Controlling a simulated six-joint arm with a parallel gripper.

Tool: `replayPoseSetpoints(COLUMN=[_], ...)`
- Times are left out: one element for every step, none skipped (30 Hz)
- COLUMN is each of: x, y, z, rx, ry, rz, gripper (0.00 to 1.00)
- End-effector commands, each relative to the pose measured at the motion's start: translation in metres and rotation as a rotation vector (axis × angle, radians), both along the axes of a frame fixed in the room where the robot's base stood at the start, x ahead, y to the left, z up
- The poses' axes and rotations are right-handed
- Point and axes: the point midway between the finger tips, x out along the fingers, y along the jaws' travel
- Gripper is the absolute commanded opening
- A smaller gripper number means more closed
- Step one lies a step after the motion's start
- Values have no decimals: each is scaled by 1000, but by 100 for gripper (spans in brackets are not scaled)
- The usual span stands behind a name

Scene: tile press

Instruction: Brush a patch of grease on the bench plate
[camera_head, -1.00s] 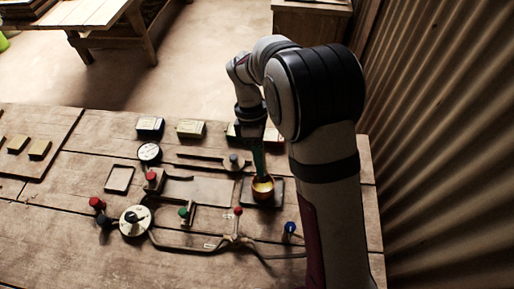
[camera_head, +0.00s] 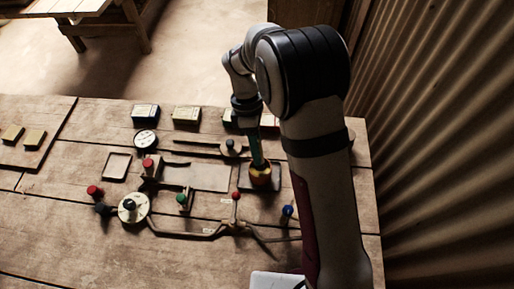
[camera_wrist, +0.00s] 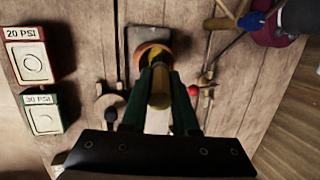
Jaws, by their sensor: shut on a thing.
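My gripper (camera_wrist: 160,90) is shut on a brush (camera_wrist: 160,84), whose pale yellow-brown handle shows between the green fingers. In the head view my gripper (camera_head: 257,155) points down over the orange-brown pot (camera_head: 261,178), and the brush's lower end is hidden there. The pot also shows in the wrist view (camera_wrist: 145,49), with yellow stuff inside, directly ahead of the brush. I cannot tell how deep the bristles sit. The bench plate (camera_head: 209,177), a flat grey-brown sheet, lies on the bench left of the pot. No grease patch can be made out on it.
The pot stands on a dark square pad (camera_head: 272,187). Red, green and blue knobs, pipes and a round dial (camera_head: 134,208) crowd the bench around the plate. Labelled boxes (camera_head: 186,115) stand along the back. A corrugated wall (camera_head: 440,150) rises at right.

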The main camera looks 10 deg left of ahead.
Motion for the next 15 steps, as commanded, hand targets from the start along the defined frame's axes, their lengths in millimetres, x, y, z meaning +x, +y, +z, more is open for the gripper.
replayPoseSetpoints(x=[0,0,0,0,0,0,0,0,0,0,0,0,0,0,0], y=[0,0,0,0,0,0,0,0,0,0,0,0,0,0,0], z=[-1,-1,-1,-2,-2,-3,-3,-3,-4,-4,-5,-5,-5,-6,-6], rx=[0,0,0,0,0,0,0,0,0,0,0,0,0,0,0], ry=[0,0,0,0,0,0,0,0,0,0,0,0,0,0,0], rz=[0,0,0,0,0,0,0,0,0,0,0,0,0,0,0], gripper=[0,0,0,0,0,0,0,0,0,0,0,0,0,0,0])
